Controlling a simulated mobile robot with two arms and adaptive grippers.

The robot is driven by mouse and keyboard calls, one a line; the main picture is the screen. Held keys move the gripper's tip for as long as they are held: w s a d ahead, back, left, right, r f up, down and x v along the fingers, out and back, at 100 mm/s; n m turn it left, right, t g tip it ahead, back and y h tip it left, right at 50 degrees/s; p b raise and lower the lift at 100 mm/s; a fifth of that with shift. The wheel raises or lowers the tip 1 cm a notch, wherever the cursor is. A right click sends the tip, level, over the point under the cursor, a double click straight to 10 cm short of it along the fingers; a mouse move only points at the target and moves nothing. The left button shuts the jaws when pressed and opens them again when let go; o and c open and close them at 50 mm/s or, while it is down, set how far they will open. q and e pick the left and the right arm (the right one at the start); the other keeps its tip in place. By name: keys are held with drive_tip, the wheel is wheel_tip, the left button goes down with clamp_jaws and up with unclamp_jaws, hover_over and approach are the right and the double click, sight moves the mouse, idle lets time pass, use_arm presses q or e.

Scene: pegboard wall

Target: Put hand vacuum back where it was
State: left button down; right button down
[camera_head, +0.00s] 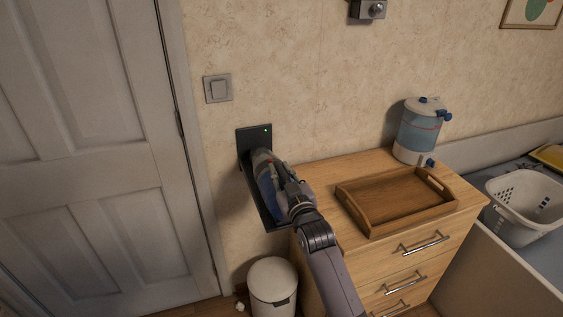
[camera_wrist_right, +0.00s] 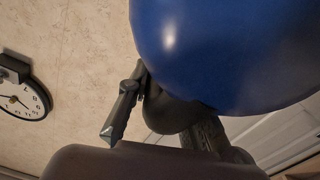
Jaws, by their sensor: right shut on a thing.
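The hand vacuum (camera_head: 266,186), with a grey and blue body, sits at the black wall dock (camera_head: 246,141), which has a small green light at its top. The vacuum lies along the dock, and I cannot tell whether it is fully seated. My right gripper (camera_head: 293,191) is shut on the hand vacuum from the right side and partly hides it. In the right wrist view the vacuum's blue body (camera_wrist_right: 215,50) fills much of the picture, with a gripper finger (camera_wrist_right: 122,112) beside it. My left gripper is not in view.
A wooden dresser (camera_head: 440,245) stands right of the dock, with a wooden tray (camera_head: 372,221) and a drink dispenser (camera_head: 419,130) on top. A white bin (camera_head: 272,283) stands below the dock. A door (camera_head: 90,150) and a light switch (camera_head: 217,88) are left. A white basket (camera_head: 520,207) is far right.

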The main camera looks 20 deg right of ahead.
drive_tip(key=shift+r, duration=0.15)
drive_tip(key=c, duration=1.8)
unclamp_jaws()
drive_tip(key=shift+f, duration=0.4)
drive_tip(key=o, duration=0.4)
drive_tip(key=shift+s, duration=0.1)
drive_tip(key=shift+c, duration=0.2)
drive_tip(key=shift+a, duration=0.1)
drive_tip(key=shift+r, duration=0.15)
drive_tip(key=s+b, duration=0.1)
drive_tip(key=s, duration=1.1)
drive_tip(key=shift+d+f, duration=0.2)
drive_tip(key=shift+f, duration=0.1)
